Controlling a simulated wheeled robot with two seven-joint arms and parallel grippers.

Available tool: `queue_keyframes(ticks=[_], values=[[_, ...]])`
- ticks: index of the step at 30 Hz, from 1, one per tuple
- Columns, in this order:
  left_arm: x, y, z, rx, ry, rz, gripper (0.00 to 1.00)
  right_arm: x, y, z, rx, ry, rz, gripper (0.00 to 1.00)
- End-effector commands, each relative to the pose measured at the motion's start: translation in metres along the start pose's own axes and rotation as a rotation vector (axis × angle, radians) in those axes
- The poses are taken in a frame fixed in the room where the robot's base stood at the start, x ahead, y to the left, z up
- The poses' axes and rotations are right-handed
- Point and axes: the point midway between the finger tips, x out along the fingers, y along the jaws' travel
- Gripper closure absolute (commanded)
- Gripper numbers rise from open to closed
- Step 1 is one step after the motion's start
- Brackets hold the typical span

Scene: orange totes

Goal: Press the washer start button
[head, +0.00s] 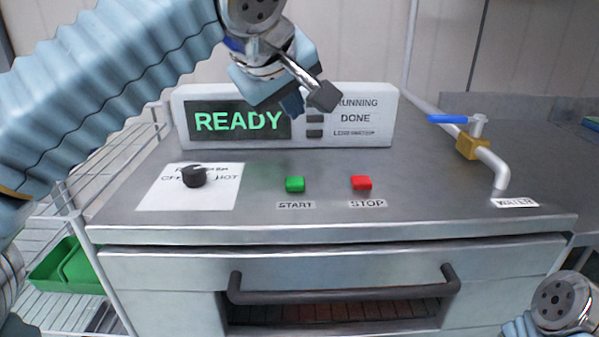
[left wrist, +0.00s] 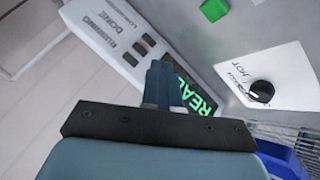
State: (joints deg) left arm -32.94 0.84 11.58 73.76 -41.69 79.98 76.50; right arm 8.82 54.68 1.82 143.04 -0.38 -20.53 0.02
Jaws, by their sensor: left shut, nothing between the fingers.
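The green START button (head: 295,184) sits on the washer's steel top, left of the red STOP button (head: 361,183). The green button also shows at the top of the left wrist view (left wrist: 214,9). The display panel (head: 240,121) behind the buttons reads READY in green. My left gripper (head: 318,98) is shut and empty, in front of the display and above the buttons, apart from them. In the left wrist view its fingers (left wrist: 163,85) are together. Part of my right arm shows at the lower right of the head view; its fingers are not visible.
A black knob (head: 194,176) stands on a white label left of the buttons. A water pipe with a blue-handled valve (head: 467,143) rises at the right. A dark bar handle (head: 343,285) crosses the washer front.

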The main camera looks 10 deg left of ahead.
Motion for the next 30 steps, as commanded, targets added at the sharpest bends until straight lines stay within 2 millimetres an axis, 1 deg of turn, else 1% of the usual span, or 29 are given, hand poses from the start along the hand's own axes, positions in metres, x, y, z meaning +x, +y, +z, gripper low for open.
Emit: queue_keyframes(ticks=[8, 14, 16, 24, 30], values=[[0.002, -0.001, 0.001, 0.000, 0.000, 0.000, 1.00, 0.002, 0.001, 0.000, 0.000, 0.000, 0.000, 0.41], [0.012, -0.009, 0.009, 0.002, 0.000, 0.000, 1.00, 0.011, 0.004, 0.000, 0.001, 0.001, 0.001, 0.41], [0.018, -0.013, 0.013, 0.001, 0.000, -0.001, 1.00, 0.016, 0.007, 0.000, 0.002, 0.002, 0.001, 0.41], [0.047, -0.034, 0.034, 0.000, 0.000, -0.001, 1.00, 0.053, 0.024, -0.001, 0.008, 0.007, 0.007, 0.41], [0.060, -0.044, 0.044, 0.000, 0.000, 0.000, 1.00, 0.066, 0.036, -0.004, 0.017, 0.017, 0.016, 0.41]])
